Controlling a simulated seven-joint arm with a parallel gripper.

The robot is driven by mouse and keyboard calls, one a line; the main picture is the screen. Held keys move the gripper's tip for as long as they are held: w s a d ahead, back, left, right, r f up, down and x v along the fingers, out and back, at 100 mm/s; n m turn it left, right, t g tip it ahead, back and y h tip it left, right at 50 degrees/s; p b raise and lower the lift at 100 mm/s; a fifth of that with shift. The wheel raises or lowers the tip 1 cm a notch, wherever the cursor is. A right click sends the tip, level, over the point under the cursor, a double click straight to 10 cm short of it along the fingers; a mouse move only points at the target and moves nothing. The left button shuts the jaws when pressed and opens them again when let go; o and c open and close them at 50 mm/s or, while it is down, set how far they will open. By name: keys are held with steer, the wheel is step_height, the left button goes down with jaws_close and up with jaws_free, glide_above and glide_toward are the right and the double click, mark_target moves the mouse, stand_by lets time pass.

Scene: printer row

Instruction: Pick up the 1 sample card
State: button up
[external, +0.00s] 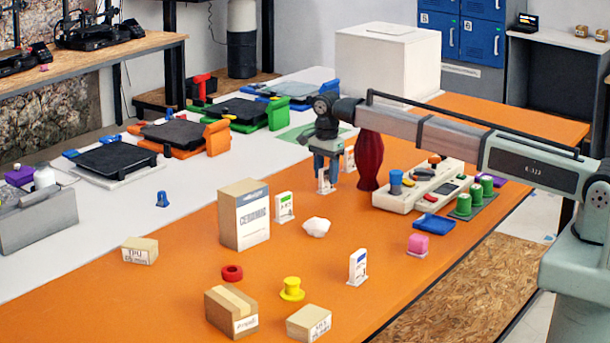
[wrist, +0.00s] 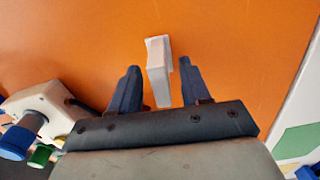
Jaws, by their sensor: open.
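Small white sample cards stand upright on the orange table in the external view. One card (external: 325,186) is directly below my gripper (external: 325,172), partly hidden by the fingers; its print is too small to read. In the wrist view, this white card (wrist: 158,62) lies between the two fingertips of my gripper (wrist: 158,68), with visible gaps on both sides. My gripper is open and points down. Another card (external: 350,158) stands just behind my gripper. A green-marked card (external: 284,208) and a blue-marked card (external: 358,267) stand nearer the front.
A dark red vase (external: 369,160) stands close right of my gripper. A white control panel (external: 405,192) with knobs and green spools (external: 464,205) are further right. A tall box (external: 243,215) and a crumpled white lump (external: 316,227) stand in front.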

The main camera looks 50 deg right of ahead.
steer(key=shift+f, duration=0.8)
steer(key=shift+c, duration=0.5)
jaws_close()
